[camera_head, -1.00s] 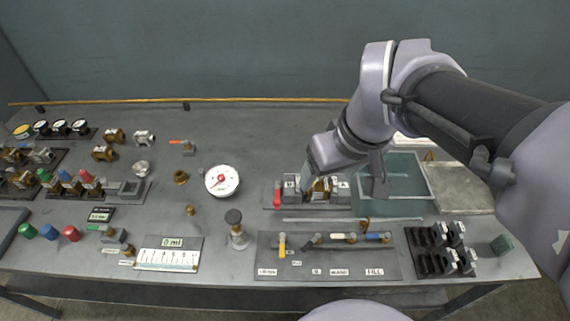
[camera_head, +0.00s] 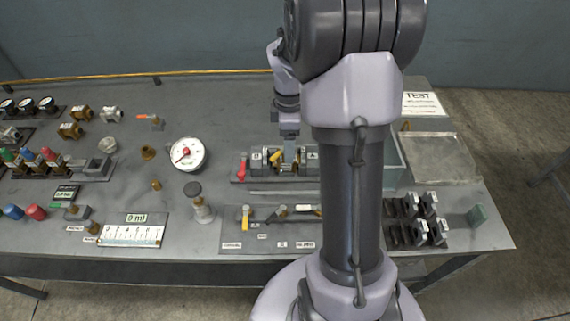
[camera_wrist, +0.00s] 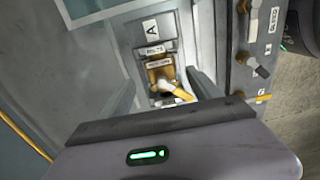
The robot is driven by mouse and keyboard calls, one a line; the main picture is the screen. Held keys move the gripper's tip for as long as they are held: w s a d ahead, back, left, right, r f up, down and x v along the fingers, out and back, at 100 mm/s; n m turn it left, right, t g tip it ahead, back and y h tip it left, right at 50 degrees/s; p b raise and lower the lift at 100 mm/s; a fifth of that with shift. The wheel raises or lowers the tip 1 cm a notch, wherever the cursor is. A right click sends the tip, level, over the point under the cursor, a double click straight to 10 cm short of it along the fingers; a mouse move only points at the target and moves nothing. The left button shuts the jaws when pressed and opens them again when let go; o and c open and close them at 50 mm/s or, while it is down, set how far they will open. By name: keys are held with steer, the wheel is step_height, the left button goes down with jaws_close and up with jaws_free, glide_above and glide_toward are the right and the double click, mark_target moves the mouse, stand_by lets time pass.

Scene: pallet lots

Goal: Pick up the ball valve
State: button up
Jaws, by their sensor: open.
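A brass ball valve with a yellow lever (camera_wrist: 162,74) sits in a grey clamping fixture between blocks marked with letters. In the head view its yellow lever (camera_head: 277,158) shows between the blocks, with a red-handled lever (camera_head: 241,168) at the fixture's left end. I cannot tell how far below the fingertips the valve sits.
A panel of levers (camera_head: 232,230) lies in front of the fixture, and black slotted holders (camera_head: 420,232) stand to the right. A round gauge (camera_head: 188,154) and a small bottle-like part (camera_head: 202,208) are to the left. A grey tray (camera_head: 442,160) lies at the right.

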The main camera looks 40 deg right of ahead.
steer(key=f+b, duration=0.1)
steer(key=f, duration=0.1)
steer(key=f+b, duration=0.2)
steer(key=f, duration=0.1)
steer(key=shift+w+a+f, duration=0.1)
steer(key=shift+a+f, duration=0.2)
steer(key=shift+r, duration=0.15)
steer(key=shift+c, duration=1.1)
jaws_close()
